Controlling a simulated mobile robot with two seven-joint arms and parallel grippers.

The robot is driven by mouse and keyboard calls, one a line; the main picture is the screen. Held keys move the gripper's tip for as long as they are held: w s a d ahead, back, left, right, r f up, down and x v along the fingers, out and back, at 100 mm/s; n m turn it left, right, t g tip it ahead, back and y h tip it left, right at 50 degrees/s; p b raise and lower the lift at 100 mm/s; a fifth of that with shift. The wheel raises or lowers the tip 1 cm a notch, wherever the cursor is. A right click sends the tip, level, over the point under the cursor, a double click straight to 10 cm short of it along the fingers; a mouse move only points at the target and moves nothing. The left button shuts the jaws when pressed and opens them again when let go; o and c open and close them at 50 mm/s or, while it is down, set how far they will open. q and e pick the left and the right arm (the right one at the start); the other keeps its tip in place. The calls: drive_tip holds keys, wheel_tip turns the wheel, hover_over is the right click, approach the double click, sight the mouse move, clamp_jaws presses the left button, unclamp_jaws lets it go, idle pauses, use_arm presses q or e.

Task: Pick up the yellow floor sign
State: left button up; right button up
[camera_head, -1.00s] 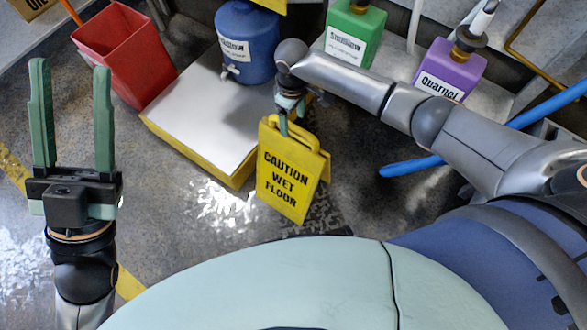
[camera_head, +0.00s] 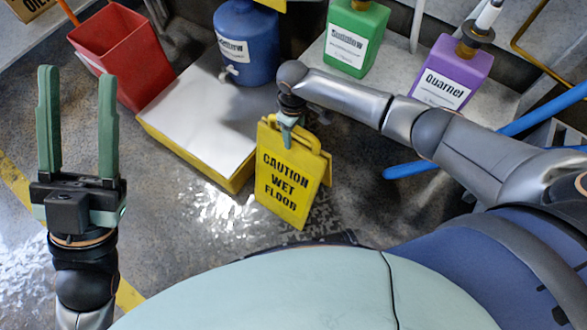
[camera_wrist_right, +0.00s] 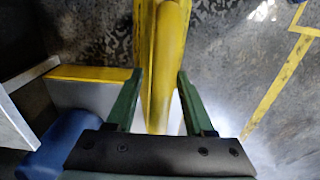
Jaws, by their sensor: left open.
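The yellow "CAUTION WET FLOOR" sign (camera_head: 287,180) stands on the grey floor near the middle of the head view, with handle loops at its top. My right gripper (camera_head: 288,130) is at the sign's top edge, reaching down to it. In the right wrist view, the sign's yellow top (camera_wrist_right: 162,75) lies between the two green fingers of that gripper (camera_wrist_right: 161,75). The fingers stand apart, with gaps beside the yellow piece. My left gripper (camera_head: 78,100) is open and empty at the far left, pointing up, away from the sign.
A white-topped platform with a yellow edge (camera_head: 190,125) is left of the sign. A red bin (camera_head: 120,60), blue container (camera_head: 245,40), green bottle (camera_head: 355,38) and purple bottle (camera_head: 450,75) stand behind. A blue pole (camera_head: 410,168) lies at right.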

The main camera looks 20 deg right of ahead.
clamp_jaws()
idle(0.6)
drive_tip(key=shift+w+r, duration=0.1)
idle(0.3)
